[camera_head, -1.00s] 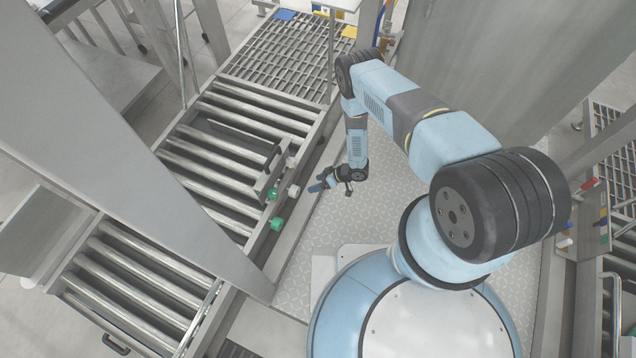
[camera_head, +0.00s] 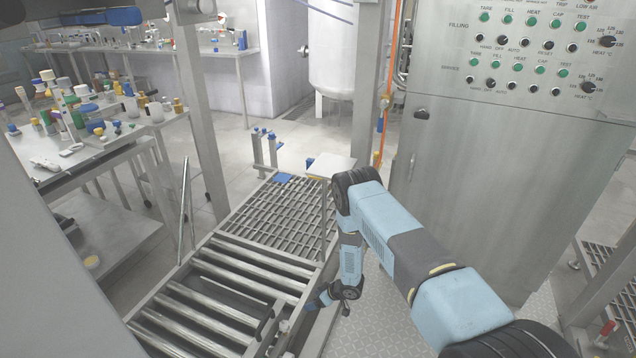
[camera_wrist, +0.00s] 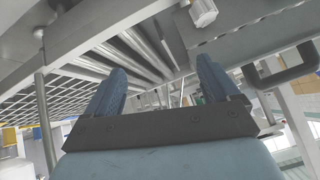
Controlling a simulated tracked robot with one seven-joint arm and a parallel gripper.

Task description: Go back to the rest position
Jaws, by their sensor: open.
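My gripper (camera_head: 322,299) hangs at the right edge of the roller conveyor (camera_head: 208,312) in the head view, low beside its side rail. My arm is bent down from the elbow. In the wrist view my gripper (camera_wrist: 160,92) shows two blue ridged fingers set wide apart. Nothing is between them. Steel rollers (camera_wrist: 122,62) and a rail show beyond the fingertips.
A grating platform (camera_head: 283,213) lies behind the rollers. A steel control cabinet (camera_head: 500,170) with green buttons stands at the right. A table (camera_head: 90,160) crowded with bottles and caps is at the left. A steel post (camera_head: 200,110) rises beside the conveyor.

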